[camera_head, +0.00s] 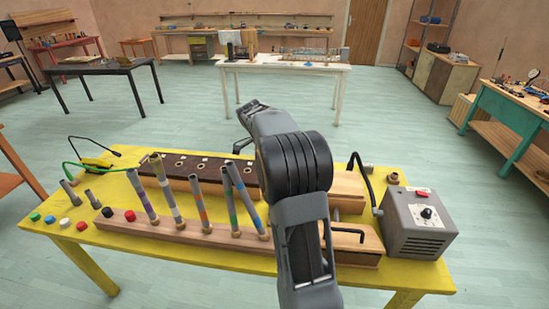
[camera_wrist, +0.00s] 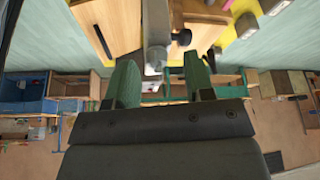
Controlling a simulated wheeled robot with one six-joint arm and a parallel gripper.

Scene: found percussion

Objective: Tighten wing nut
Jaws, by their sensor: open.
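In the wrist view my gripper (camera_wrist: 161,84) is open, its two green fingers apart. A grey metal post with a rounded silver end (camera_wrist: 154,62) shows between and beyond the fingers; I cannot tell if they touch it. A small dark knob-like piece (camera_wrist: 182,37) is just to its right, over a wooden block (camera_wrist: 112,25). I cannot tell whether either piece is the wing nut. In the head view my arm covers the middle of the yellow table (camera_head: 75,241), and the fingertips cannot be made out. No wing nut is clear there.
A wooden rail (camera_head: 165,232) holds several leaning banded tubes (camera_head: 165,188). Behind it is a dark board (camera_head: 213,167) with rings. A grey box (camera_head: 415,224) with a knob stands right, beside wooden blocks (camera_head: 357,243) with black bent rods. Coloured caps (camera_head: 65,222) lie left.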

